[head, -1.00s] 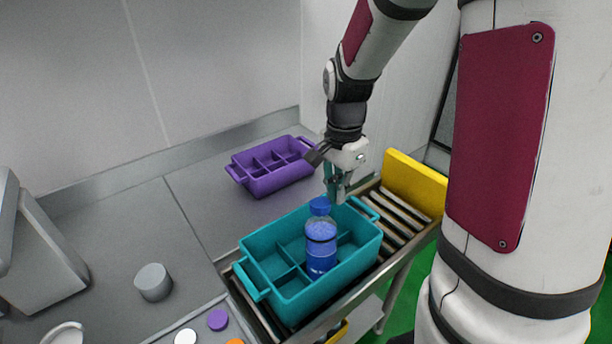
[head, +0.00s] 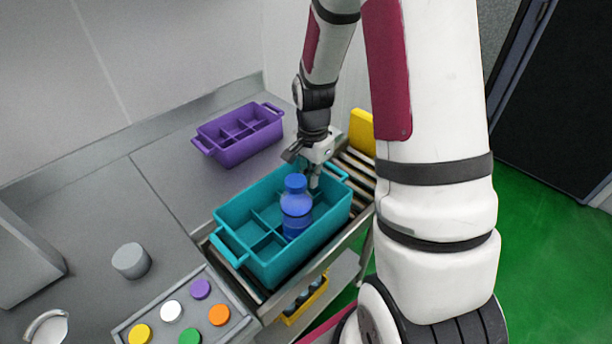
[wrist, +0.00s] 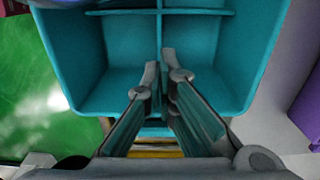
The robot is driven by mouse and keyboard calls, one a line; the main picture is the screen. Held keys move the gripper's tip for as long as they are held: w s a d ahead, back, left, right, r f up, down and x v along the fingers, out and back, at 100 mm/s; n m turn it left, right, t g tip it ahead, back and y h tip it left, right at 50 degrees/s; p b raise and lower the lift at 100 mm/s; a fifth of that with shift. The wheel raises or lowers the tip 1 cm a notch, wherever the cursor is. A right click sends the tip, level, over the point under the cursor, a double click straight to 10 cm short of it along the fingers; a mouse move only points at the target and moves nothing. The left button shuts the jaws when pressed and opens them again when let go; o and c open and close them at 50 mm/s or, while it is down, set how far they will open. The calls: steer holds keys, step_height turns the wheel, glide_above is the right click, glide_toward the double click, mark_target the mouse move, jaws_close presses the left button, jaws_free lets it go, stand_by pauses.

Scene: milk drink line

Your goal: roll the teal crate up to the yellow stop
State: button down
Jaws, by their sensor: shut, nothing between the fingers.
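The teal crate (head: 285,266) sits on the roller track (head: 352,172), with a blue-capped bottle (head: 296,208) upright in one compartment. The yellow stop (head: 361,131) stands at the track's far end, partly hidden by my arm. Bare rollers show between crate and stop. My gripper (head: 311,182) is at the crate's stop-side end, behind the bottle, its tips partly hidden. In the wrist view my shut, empty fingers (wrist: 165,72) point down over an end compartment of the crate (wrist: 128,45). I cannot tell whether they touch its wall.
A purple crate (head: 240,136) stands on the grey counter left of the track. A tray of coloured caps (head: 238,323) and a grey cylinder (head: 131,261) are nearer. A yellow bin (head: 306,300) holding items is below the track. Green floor lies to the right.

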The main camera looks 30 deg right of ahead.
steer(key=shift+w+d, duration=0.15)
steer(key=shift+d, duration=0.45)
steer(key=w+d+b, duration=0.2)
steer(key=d, duration=0.9)
steer(key=w+d+b, duration=0.2)
steer(key=d+b, duration=0.1)
steer(key=d, duration=0.8)
steer(key=shift+w+b, duration=0.2)
steer(key=shift+b, duration=0.1)
